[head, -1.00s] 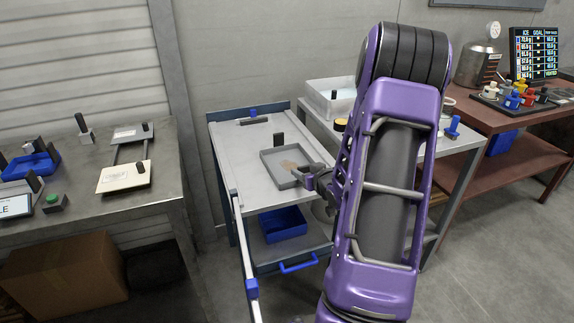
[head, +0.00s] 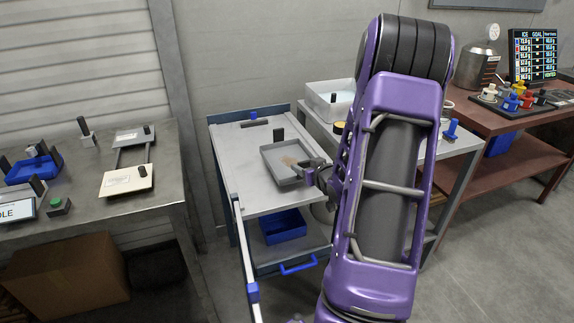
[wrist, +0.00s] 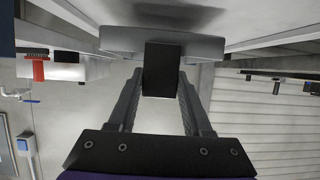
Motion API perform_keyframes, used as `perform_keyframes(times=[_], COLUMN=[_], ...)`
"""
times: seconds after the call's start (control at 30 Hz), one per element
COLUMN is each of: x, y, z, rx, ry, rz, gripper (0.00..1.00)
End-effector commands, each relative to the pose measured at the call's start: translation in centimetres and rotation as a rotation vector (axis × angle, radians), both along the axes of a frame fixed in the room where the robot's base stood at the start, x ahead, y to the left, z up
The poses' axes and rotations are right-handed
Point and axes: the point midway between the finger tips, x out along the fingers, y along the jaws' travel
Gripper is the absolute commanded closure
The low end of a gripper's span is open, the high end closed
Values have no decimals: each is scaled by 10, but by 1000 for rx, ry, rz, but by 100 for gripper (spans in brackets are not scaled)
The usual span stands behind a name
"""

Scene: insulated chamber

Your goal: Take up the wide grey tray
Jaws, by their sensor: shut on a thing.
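The wide grey tray (head: 272,163) is a shallow rectangle with a low rim, over the top of the trolley (head: 240,185). A brownish patch shows on its floor, and a black upright handle (head: 278,134) stands at its far side. My gripper (head: 309,175) is at the tray's near right side. In the wrist view my gripper (wrist: 162,85) is shut on the tray's near black handle (wrist: 162,68), with the tray's grey edge (wrist: 120,40) just beyond. I cannot tell how large any gap under the tray is. My arm hides part of the trolley's right side.
A blue bin (head: 283,226) sits on the trolley's lower shelf. A white tub (head: 328,102) stands on the bench behind, partly hidden by my arm. The trolley top left of the tray is clear.

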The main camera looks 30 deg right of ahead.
Motion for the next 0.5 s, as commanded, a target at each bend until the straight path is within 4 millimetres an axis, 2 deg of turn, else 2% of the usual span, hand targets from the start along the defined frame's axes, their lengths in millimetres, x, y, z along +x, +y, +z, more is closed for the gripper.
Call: perform_keyframes(times=[0.03,0.5], x=[1,1], y=[0,0], z=[8,39], rx=[-2,-2], ry=[-3,-3], rz=[0,2], gripper=[100,100])
